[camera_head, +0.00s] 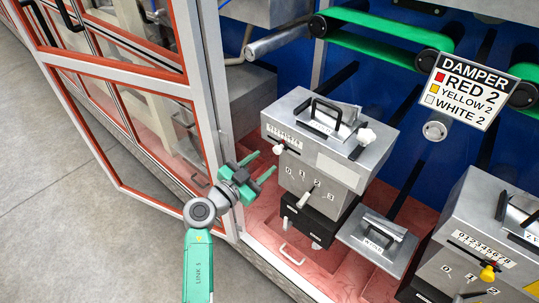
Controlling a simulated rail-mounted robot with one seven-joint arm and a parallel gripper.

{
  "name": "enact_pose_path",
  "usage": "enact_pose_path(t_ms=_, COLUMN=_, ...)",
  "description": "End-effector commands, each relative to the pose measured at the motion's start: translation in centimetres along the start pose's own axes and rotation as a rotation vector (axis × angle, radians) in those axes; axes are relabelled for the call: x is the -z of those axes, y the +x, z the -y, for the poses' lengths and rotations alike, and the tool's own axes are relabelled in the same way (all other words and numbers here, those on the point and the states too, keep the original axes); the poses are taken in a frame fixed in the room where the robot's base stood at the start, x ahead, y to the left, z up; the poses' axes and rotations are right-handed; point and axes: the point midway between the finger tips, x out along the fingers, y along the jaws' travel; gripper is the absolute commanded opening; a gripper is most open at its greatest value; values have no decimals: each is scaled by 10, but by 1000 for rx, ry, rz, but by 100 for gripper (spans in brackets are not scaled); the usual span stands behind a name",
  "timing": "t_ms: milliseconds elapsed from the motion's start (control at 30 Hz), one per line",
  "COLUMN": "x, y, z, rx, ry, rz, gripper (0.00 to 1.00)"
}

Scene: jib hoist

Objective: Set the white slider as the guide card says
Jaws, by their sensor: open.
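The guide card (467,88) reads DAMPER, RED 2, YELLOW 2, WHITE 2. A grey metal box (327,165) stands in the middle. The white slider knob (278,149) is on its front, near the left, low end of a small number scale (285,135); its exact number is too small to read. My gripper (262,164) is open and empty, left of the box, its two green fingers pointing toward it. The fingers appear apart from the white knob.
The box also has a second white knob (366,136), a black handle (327,110) and a lever (307,198) on a 0–3 dial. A similar box with a yellow knob (487,273) stands right. An orange-edged door frame (130,100) is open at left.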

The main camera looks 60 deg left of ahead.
Motion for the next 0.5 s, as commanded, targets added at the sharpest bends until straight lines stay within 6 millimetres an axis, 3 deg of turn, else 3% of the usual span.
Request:
enact_pose_path(t_ms=233, x=0, y=45, z=0, rx=0, ry=0, rz=-2, gripper=45)
enact_pose_path(t_ms=500, x=1, y=57, z=-1, rx=-1, ry=0, rz=-1, gripper=45)
